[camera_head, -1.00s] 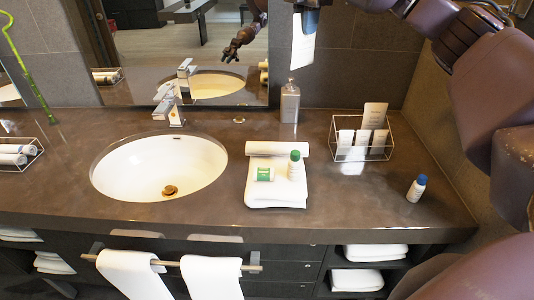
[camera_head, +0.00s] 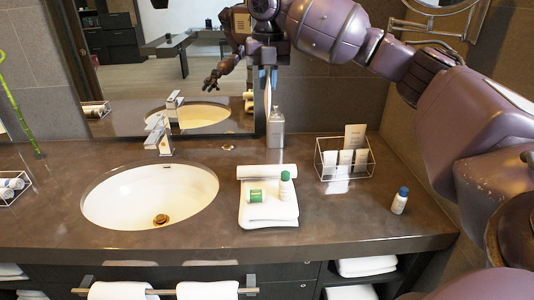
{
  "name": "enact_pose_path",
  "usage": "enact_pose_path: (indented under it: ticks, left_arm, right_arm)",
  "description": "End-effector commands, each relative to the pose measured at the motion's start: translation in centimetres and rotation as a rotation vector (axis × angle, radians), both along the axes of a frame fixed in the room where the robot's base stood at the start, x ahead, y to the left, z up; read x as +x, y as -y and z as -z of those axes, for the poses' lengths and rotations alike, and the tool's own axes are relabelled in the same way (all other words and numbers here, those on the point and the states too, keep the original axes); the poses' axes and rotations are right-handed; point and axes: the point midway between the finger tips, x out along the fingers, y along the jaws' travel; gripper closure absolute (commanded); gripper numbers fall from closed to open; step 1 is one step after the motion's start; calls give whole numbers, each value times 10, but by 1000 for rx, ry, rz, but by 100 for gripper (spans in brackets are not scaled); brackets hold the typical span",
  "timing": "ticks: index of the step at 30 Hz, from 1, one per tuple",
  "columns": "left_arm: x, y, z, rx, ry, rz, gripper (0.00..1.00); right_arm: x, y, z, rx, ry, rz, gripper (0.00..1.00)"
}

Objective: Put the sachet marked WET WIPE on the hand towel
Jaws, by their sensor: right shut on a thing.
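My right gripper (camera_head: 267,72) is in the upper middle of the head view, in front of the mirror and well above the counter. It is shut on a thin white sachet (camera_head: 268,98), which hangs down and shows nearly edge-on, so its print cannot be read. The folded white hand towel (camera_head: 268,218) lies on the counter right of the basin, below the gripper. A small green-and-white item (camera_head: 255,196) and a green-capped white bottle (camera_head: 286,190) are on the towel; its front part is bare. My left gripper is not in view.
A rolled white towel (camera_head: 266,171) lies behind the hand towel. A grey dispenser (camera_head: 276,128) stands at the back. A wire rack (camera_head: 344,160) holding white packets and a blue-capped bottle (camera_head: 400,202) stand on the right. The basin (camera_head: 150,195) and tap (camera_head: 160,138) are left.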

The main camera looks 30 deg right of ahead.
Motion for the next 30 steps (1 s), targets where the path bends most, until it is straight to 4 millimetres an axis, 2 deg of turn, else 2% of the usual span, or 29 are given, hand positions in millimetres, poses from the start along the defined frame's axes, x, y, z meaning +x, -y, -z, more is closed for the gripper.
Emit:
enact_pose_path:
  ticks: [1,3,12,20,30]
  left_arm:
    - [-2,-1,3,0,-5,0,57]
    - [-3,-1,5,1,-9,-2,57]
    - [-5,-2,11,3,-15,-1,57]
    - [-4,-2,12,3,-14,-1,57]
    - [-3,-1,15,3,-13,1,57]
  right_arm:
    - [0,1,15,-2,-5,1,100]
    - [0,1,30,-2,-5,2,100]
    - [0,0,89,-1,-4,2,100]
    - [0,0,108,0,-1,2,100]
    - [0,0,156,-1,-3,2,100]
